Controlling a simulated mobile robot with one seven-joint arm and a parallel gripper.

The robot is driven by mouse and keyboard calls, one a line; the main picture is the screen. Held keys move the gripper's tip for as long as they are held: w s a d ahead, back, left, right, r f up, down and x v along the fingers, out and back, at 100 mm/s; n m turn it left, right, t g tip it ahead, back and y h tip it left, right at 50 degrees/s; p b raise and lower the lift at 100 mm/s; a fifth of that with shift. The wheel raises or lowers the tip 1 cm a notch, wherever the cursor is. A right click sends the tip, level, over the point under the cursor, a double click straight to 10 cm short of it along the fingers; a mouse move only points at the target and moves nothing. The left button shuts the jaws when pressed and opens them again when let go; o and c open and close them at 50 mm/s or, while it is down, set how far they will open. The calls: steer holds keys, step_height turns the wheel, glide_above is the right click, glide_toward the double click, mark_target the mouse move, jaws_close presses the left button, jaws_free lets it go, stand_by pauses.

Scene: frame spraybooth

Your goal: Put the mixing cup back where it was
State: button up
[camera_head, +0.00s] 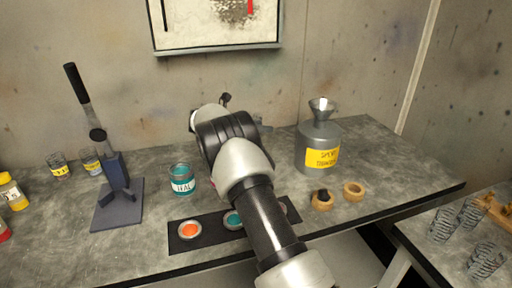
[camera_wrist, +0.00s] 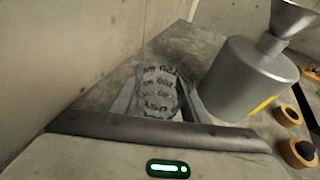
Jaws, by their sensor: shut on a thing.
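The mixing cup (camera_wrist: 158,88), clear with dark printed markings, is between the two fingers of my gripper (camera_wrist: 160,106) in the wrist view. My gripper is shut on it. The cup appears upright above or on the grey bench top, close to the back wall; I cannot tell whether its base touches the bench. In the head view my own arm hides most of the gripper and the cup. Similar clear marked cups (camera_head: 445,223) stand on the side table at the right.
The grey metal can (camera_head: 309,145) with a funnel stands just right of the cup. Tape rolls (camera_head: 353,191) lie in front of it. A teal tin (camera_head: 181,181), a dark strip with lids (camera_head: 190,230) and a lever press (camera_head: 116,190) are left. The right rear bench (camera_head: 390,160) is clear.

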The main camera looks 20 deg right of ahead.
step_height(320, 180, down, 6)
steer(key=shift+f+b, duration=0.25)
steer(key=shift+b, duration=0.15)
steer(key=shift+f, duration=0.2)
steer(key=o, duration=1.1)
steer(key=shift+r, duration=0.2)
steer(key=shift+a+r, duration=0.15)
steer(key=shift+a, duration=0.1)
steer(key=p+v, duration=0.1)
steer(key=v, duration=1)
steer(key=shift+s+a, duration=0.15)
steer(key=shift+s, duration=0.05)
